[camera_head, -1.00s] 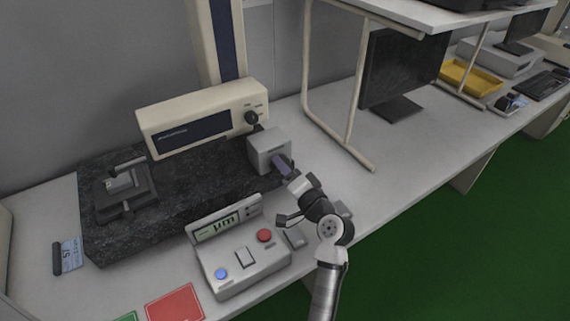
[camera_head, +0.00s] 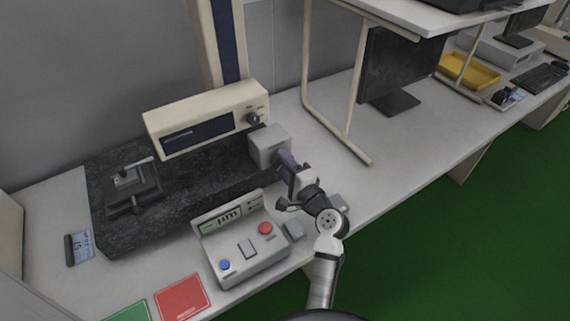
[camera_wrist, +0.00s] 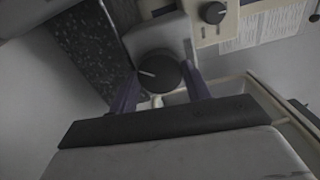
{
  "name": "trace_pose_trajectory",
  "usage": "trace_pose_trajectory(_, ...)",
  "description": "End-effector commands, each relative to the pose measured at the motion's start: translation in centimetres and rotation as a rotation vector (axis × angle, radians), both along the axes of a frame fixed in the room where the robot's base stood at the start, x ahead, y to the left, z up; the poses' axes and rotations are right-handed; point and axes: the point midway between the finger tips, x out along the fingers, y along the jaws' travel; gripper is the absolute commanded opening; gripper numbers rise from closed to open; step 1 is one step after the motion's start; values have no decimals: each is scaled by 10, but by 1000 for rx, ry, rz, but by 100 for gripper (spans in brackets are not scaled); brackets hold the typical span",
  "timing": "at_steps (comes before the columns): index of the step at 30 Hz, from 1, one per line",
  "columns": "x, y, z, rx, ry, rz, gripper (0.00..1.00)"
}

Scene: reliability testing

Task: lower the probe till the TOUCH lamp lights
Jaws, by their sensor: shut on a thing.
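My gripper (camera_head: 292,172) is shut on the round dark knob (camera_wrist: 160,72) on the grey box at the right end of the beige drive unit (camera_head: 205,118). The wrist view shows the two purplish fingers on either side of the knob, which has a white pointer line. In the head view the hand hides the knob. A dark fixture (camera_head: 132,190) with a small light piece stands on the granite slab (camera_head: 180,218). I cannot make out the probe tip or its gap. The control box (camera_head: 240,250) has a lit display reading "µm"; I cannot tell the TOUCH lamp's state.
A second small knob (camera_head: 253,118) is on the drive unit's front. Red (camera_head: 183,297) and green (camera_head: 128,313) mats lie at the bench front. A small blue-screened device (camera_head: 79,247) lies left of the slab. A shelf frame (camera_head: 352,125) and monitor (camera_head: 395,70) stand right.

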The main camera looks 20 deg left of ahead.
Motion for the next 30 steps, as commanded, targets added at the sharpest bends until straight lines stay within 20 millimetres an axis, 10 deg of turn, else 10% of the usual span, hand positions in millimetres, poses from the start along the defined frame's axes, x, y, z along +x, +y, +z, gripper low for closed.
trace_pose_trajectory(9,0,0,-1,0,3,0,25)
trace_pose_trajectory(10,0,0,-1,0,3,0,49)
trace_pose_trajectory(15,0,0,-1,0,1,0,70)
trace_pose_trajectory(30,-16,-21,-4,1,0,-3,70)
